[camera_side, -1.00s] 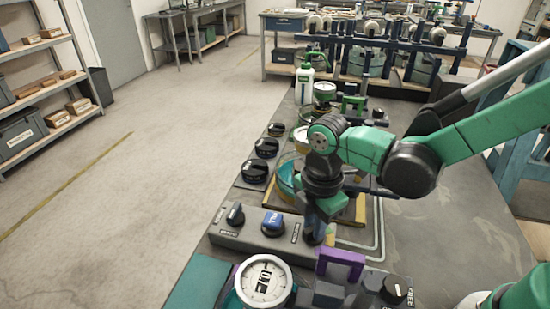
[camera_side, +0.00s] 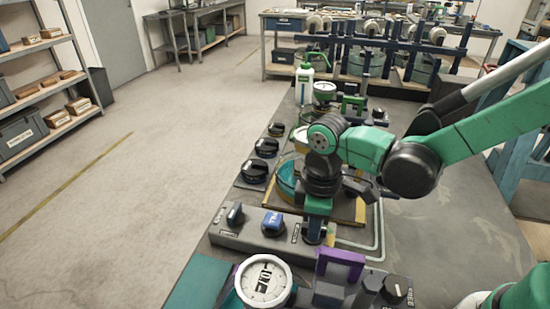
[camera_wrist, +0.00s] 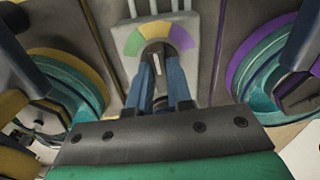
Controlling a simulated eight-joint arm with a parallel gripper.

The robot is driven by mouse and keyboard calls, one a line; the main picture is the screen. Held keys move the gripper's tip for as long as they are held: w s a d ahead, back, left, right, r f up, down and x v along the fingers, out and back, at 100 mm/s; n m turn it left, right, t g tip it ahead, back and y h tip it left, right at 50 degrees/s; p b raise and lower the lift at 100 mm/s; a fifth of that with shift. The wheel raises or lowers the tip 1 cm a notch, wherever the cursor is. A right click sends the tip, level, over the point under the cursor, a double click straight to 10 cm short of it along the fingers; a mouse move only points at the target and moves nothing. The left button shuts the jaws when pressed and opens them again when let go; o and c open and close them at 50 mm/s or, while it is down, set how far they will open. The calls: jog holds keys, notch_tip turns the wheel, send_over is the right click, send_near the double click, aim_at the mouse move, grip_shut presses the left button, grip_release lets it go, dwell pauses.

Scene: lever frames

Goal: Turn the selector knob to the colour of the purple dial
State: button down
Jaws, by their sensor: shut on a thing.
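The selector knob (camera_wrist: 157,60) is dark with a white pointer line, on a pale panel in the wrist view. Its coloured arc shows green at left, yellow-orange in the middle and purple at right. The pointer points up toward the yellow-orange part. My gripper (camera_wrist: 157,76) has its blue fingers on both sides of the knob, shut on it. The fingers hide the knob's sides. In the side view my gripper (camera_side: 315,232) points down at the panel, and the knob is hidden.
A purple bracket (camera_side: 340,262) and a black knob (camera_side: 395,289) stand near the dial. In the wrist view, a yellow-rimmed fixture (camera_wrist: 70,75) and a purple-rimmed one (camera_wrist: 255,60) flank the selector.

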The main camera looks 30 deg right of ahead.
jog(key=m, duration=0.5)
jog(key=shift+m, duration=0.3)
jog(key=m, duration=0.4)
jog(key=shift+m, duration=0.3)
jog(key=c, duration=0.8)
grip_release()
jog(key=shift+r, duration=2.8)
